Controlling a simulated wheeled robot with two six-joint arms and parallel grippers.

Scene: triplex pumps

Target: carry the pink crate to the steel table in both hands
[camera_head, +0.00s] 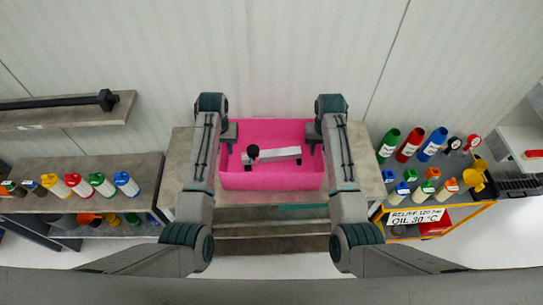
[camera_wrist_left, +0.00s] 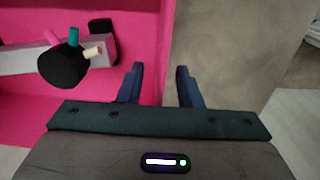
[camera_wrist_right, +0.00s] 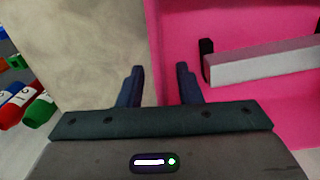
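The pink crate (camera_head: 270,181) stands on a grey-beige table (camera_head: 185,150) in the middle of the head view. Inside it lies a pale bar (camera_head: 280,154) with a black round end (camera_head: 252,151). My left gripper (camera_head: 229,140) is at the crate's left wall; in the left wrist view its fingers (camera_wrist_left: 159,88) are apart, with the wall's rim between them. My right gripper (camera_head: 313,140) is at the right wall; in the right wrist view its fingers (camera_wrist_right: 160,88) are also apart, one on each side of the rim. I cannot tell whether any finger touches the wall.
A bench with several coloured bottles (camera_head: 75,184) stands at left, below a shelf with a dark bolt (camera_head: 60,102). At right is a cart with bottles (camera_head: 410,145) and a sign (camera_head: 415,217). A pale wall (camera_head: 290,60) is behind the crate.

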